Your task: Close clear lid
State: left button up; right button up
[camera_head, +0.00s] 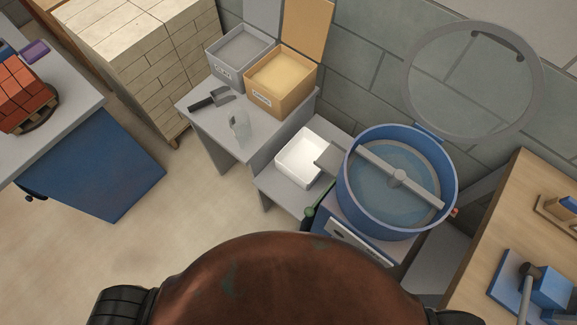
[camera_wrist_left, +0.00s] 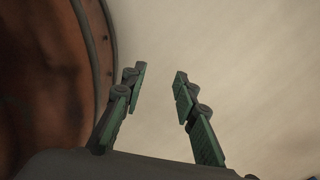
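The clear lid (camera_head: 474,82) is a round see-through disc with a grey rim and a dark handle. It stands raised behind the blue mixer drum (camera_head: 350,200), leaning towards the wall. The drum is open at the top, and a grey crossbar (camera_head: 398,176) spans it. A hinge-like blue piece (camera_head: 428,131) sits at the drum's back rim, near the lid's lower edge. My left gripper (camera_wrist_left: 160,75) shows in the left wrist view with its fingers apart and nothing between them, over bare floor. Neither gripper can be made out in the head view, so their distance from the lid is hidden.
A white tray (camera_head: 282,166) stands left of the drum. A grey box (camera_head: 228,73) and an orange box (camera_head: 270,104) stand on a side table with a scoop (camera_head: 208,98) and a clear cup (camera_head: 239,123). A wooden bench (camera_head: 497,205) is at right. Floor at left is clear.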

aim_at(501, 34)
jog(key=z, duration=1.65)
jog(key=k, duration=0.2)
jog(key=u, duration=0.5)
